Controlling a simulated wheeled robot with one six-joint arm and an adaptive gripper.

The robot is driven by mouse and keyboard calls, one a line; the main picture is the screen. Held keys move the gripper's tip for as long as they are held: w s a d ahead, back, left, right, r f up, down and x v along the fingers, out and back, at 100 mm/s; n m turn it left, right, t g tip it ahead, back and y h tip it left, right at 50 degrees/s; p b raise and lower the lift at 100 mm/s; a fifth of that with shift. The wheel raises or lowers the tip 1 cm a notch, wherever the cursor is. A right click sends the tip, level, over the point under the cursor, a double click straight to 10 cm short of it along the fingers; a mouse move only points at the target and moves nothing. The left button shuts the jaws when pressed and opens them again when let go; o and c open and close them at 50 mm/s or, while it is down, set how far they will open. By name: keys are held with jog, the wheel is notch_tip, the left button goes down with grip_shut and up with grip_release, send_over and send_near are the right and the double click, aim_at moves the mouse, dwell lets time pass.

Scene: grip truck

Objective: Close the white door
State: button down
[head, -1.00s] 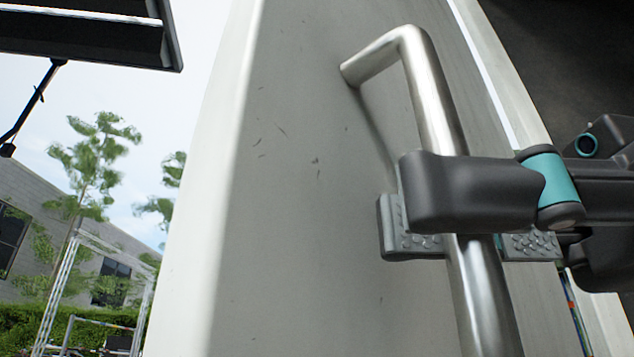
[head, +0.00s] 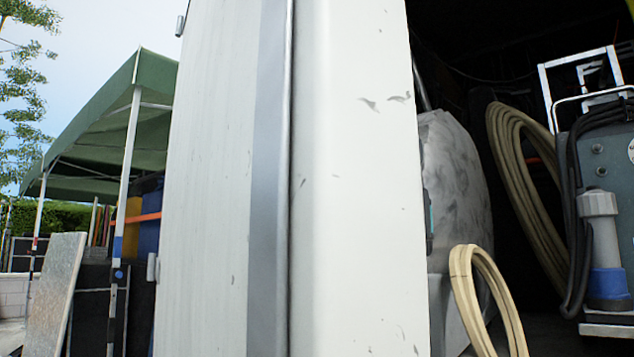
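The white door (head: 362,180) stands open and fills the middle of the head view. I see it nearly edge-on, with a grey strip running down it and small scuffs on its edge. A silver bar (head: 420,82), likely the handle, shows only as a sliver past the door's right edge. A thin dark and teal sliver of what looks like my gripper (head: 428,215) shows lower on that same edge. The door hides the rest, so I cannot see its fingers or whether they hold the handle.
A dark interior at right holds coiled beige hoses (head: 525,190) and a grey machine (head: 603,190) with a blue-based cylinder. A pale rounded object (head: 455,185) stands just right of the door. A green canopy (head: 115,115) and a leaning slab (head: 54,290) are outside at left.

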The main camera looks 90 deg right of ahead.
jog(key=shift+s+d, duration=0.1)
jog(key=shift+s, duration=0.05)
jog(key=c, duration=1.1)
grip_release()
jog(key=v, duration=0.7)
jog(key=shift+d, duration=0.3)
jog(key=shift+s, duration=0.1)
jog(key=shift+c, duration=0.2)
